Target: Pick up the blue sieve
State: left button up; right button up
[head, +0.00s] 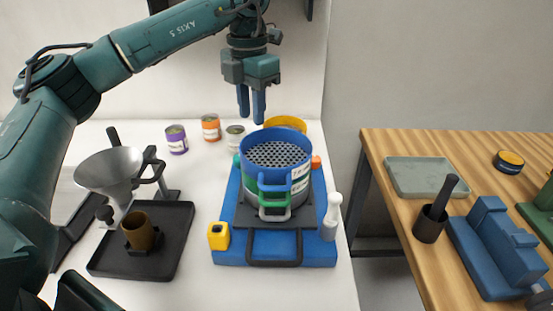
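The blue sieve (247,147) is the top ring of a stack of sieves in the middle of the white table. Its perforated grey mesh faces up, and a blue handle with a white label is on its front right side. A green-handled sieve (273,198) and a grey-handled one sit below it. My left gripper (251,119) hangs fingers down, above and behind the blue sieve's far rim, apart from it. Its two blue fingers are empty, with a narrow gap between them. My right gripper is out of view.
The stack stands on a blue-based machine (228,249) with a black front handle. A yellow block (218,236) and white pestle-like item (332,217) flank it. Cans and a yellow bowl (286,122) stand behind. A funnel (110,172) and black tray (175,232) are left; a wooden bench (400,240) is right.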

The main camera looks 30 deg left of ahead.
aim_at(253, 134)
pick_arm(q)
jog(key=shift+w+a+f+p, duration=0.1)
jog(key=shift+f+p, duration=0.1)
jog(key=shift+f, duration=1.4)
jog(key=shift+w+a+f+p, duration=0.1)
jog(key=shift+f+p, duration=0.1)
jog(key=shift+f, duration=1.35)
jog(key=shift+c, duration=0.2)
grip_shut()
jog(key=shift+d, duration=0.1)
